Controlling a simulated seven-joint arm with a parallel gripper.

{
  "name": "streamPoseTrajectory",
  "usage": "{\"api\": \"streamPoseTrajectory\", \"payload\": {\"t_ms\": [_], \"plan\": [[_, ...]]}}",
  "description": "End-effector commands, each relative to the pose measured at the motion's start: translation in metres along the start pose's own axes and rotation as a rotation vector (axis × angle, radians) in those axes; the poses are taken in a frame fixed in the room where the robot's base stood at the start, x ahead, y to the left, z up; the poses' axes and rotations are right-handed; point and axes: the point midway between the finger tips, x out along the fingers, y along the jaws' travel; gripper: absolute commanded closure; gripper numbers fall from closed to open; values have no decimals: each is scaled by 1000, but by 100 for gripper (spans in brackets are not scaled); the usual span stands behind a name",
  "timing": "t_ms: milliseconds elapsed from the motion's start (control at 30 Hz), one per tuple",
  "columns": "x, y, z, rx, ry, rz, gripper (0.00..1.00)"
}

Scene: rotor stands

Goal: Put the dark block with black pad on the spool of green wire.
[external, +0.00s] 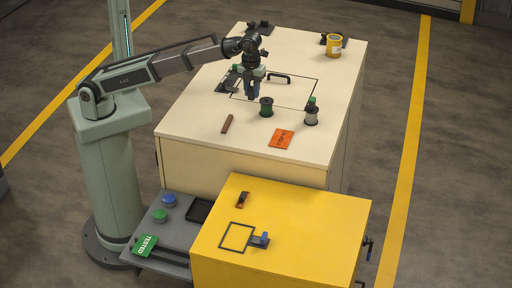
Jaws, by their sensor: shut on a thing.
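My gripper (253,93) is above the cream bench top, pointing down and shut on a small dark thing. This looks like the dark block (253,88), but the fingers hide most of it and its black pad cannot be made out. The spool of green wire (266,107) stands upright on the bench, just right of and nearer the camera than my gripper. The held block appears apart from the spool.
A silver-wire spool (311,117) with a green piece on top stands right of the green one. A brown bar (227,124), an orange card (281,139), a black handle (279,77) and a yellow can (334,46) are also on the bench (205,150).

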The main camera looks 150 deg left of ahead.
Motion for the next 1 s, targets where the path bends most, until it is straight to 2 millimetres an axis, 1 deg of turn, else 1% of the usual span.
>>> {"api": "streamPoseTrajectory", "payload": {"t_ms": [33,100,200,300,400,467,567,667,900,1000], "plan": [[-7,-4,17,-23,-1,-6,100],[-16,-8,37,-50,-2,-13,100],[-29,-15,63,-84,-4,-20,100],[-44,-24,80,-103,-4,-20,100],[-51,-31,81,-98,-3,-10,100],[-51,-32,81,-96,-2,-3,100],[-45,-28,80,-91,0,11,100],[-33,-27,80,-88,1,16,100],[5,-26,80,-89,1,18,100],[12,-26,80,-89,1,16,100]]}}
